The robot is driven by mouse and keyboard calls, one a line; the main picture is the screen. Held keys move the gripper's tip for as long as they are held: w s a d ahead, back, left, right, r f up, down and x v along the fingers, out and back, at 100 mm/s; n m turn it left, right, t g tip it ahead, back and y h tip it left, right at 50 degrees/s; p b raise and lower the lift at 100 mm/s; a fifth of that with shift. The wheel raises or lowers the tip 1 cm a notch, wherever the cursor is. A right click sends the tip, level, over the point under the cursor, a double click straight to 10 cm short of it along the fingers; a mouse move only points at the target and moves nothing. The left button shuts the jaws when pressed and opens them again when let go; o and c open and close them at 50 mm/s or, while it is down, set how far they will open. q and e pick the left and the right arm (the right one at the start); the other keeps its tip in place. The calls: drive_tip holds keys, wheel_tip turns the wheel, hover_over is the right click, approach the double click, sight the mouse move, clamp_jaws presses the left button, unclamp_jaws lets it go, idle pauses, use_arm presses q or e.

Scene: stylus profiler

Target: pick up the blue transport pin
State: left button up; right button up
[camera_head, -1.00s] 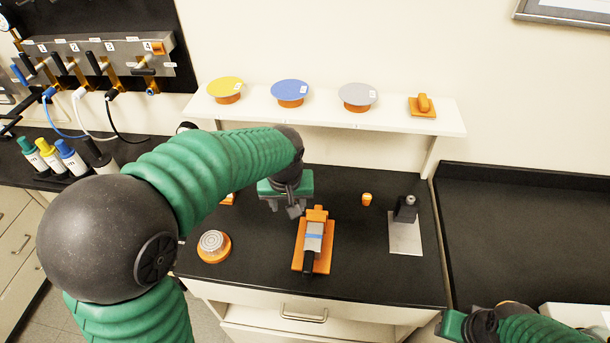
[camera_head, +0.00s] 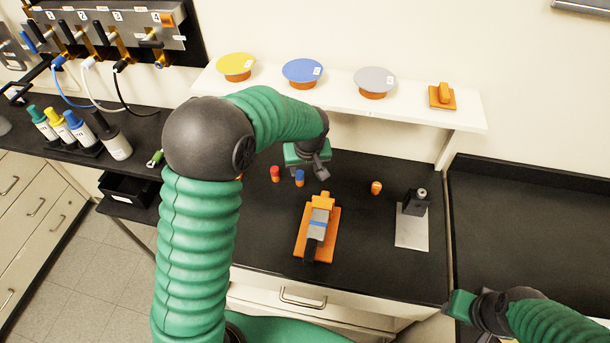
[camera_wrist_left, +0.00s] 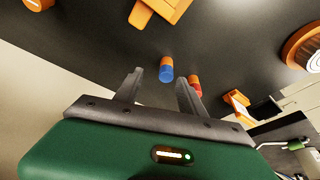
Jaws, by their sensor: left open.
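The blue transport pin (camera_head: 299,178), blue on top with an orange base, stands on the black bench. It also shows in the left wrist view (camera_wrist_left: 167,68), in the gap between the finger tips and beyond them. A red pin (camera_head: 275,173) stands to its left in the head view, and behind a finger in the wrist view (camera_wrist_left: 195,84). My left gripper (camera_head: 321,172) is open and empty, above and just right of the blue pin in the head view. My right gripper (camera_head: 462,304) is at the lower right; its fingers are not clear.
An orange fixture (camera_head: 316,235) with a grey and black piece lies in front of the pins. An orange-and-white pin (camera_head: 376,187) and a black stand on a grey plate (camera_head: 412,228) are to the right. A white shelf (camera_head: 410,108) with colored discs overhangs behind.

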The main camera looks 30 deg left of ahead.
sight(299, 173)
use_arm(q)
drive_tip(key=a+f, duration=0.3)
drive_tip(key=f, duration=0.1)
drive_tip(key=shift+w+a, duration=0.15)
drive_tip(key=shift+w, duration=0.2)
drive_tip(key=shift+w+a, duration=0.1)
drive_tip(key=shift+w, duration=0.05)
drive_tip(key=shift+d, duration=0.2)
drive_tip(key=shift+d+r, duration=0.1)
drive_tip(key=shift+d, duration=0.25)
drive_tip(key=shift+c, duration=1.1)
drive_tip(key=shift+d+r, duration=0.25)
drive_tip(key=shift+d, duration=0.3)
drive_tip(key=c, duration=0.5)
drive_tip(key=shift+s, duration=0.2)
drive_tip(key=shift+c, duration=1.2)
drive_tip(key=shift+a+f, duration=0.15)
drive_tip(key=shift+a, duration=0.45)
clamp_jaws()
use_arm(e)
drive_tip(key=shift+s+a+r, duration=0.1)
drive_tip(key=shift+a+r, duration=0.15)
drive_tip(key=shift+a, duration=0.2)
drive_tip(key=shift+s+a+r, duration=0.1)
drive_tip(key=shift+a+r, duration=0.1)
drive_tip(key=shift+a, duration=0.25)
